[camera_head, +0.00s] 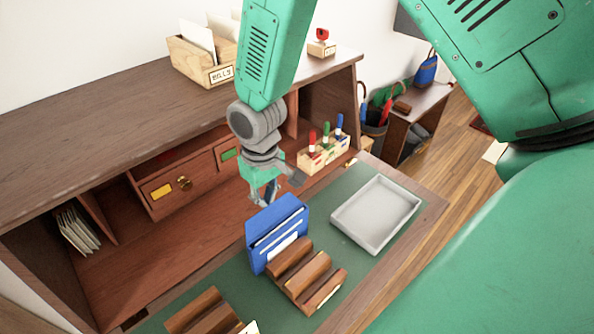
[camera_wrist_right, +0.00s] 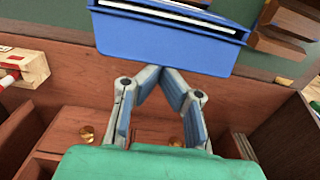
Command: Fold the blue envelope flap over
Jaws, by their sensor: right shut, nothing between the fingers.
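The blue envelope (camera_head: 270,218) stands upright at the front of the desk, next to a wooden stepped rack (camera_head: 290,277). Its blue flap rises behind a slot along the middle, and white strips show on its front. In the right wrist view, the envelope (camera_wrist_right: 165,45) fills the top middle, its broad blue back facing me. My right gripper (camera_head: 262,199) is behind the envelope, on the desk's cubby side. In the right wrist view, the right gripper's (camera_wrist_right: 161,72) fingertips meet, empty, close to the envelope's lower edge; I cannot tell whether they touch. My left gripper is not in view.
A grey tray (camera_head: 376,214) lies to the right on the green mat. Another wooden rack (camera_head: 205,312) is at lower left.

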